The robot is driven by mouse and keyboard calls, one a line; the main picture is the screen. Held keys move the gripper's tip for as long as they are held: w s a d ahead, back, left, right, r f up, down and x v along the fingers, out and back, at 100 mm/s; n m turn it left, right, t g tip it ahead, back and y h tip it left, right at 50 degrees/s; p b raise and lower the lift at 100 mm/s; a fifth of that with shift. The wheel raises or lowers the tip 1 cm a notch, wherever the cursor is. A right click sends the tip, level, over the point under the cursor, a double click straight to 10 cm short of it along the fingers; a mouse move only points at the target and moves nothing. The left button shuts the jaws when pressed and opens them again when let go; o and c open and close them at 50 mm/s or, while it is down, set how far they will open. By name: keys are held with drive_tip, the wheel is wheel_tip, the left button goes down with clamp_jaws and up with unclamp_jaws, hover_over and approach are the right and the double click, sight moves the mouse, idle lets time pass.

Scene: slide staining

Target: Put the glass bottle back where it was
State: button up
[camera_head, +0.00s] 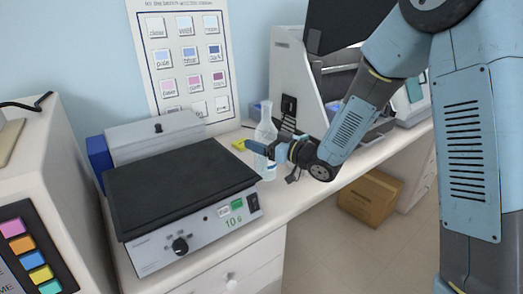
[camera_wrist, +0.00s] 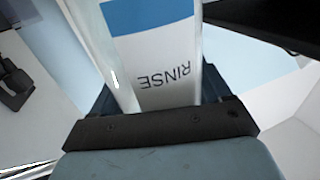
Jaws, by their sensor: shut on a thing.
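The clear glass bottle (camera_head: 266,130) has a narrow neck and stands upright in the head view, at the right side of the black-topped device. My gripper (camera_head: 268,150) is shut around the bottle's body, coming in from the right. In the wrist view the bottle (camera_wrist: 165,60) fills the upper middle, with a blue band and the word RINSE on its white label. My gripper also shows at the lower middle of that view (camera_wrist: 160,112). The bottle's base is close to the counter; I cannot tell whether it touches.
A yellow item (camera_head: 239,145) lies behind. A grey-white machine (camera_head: 300,80) stands behind right. The white counter (camera_head: 290,195) is clear in front. A cardboard box (camera_head: 370,198) is on the floor.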

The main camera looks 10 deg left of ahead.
drive_tip(key=shift+a+f, duration=0.15)
drive_tip(key=shift+f, duration=1.6)
drive_tip(key=o, duration=1.6)
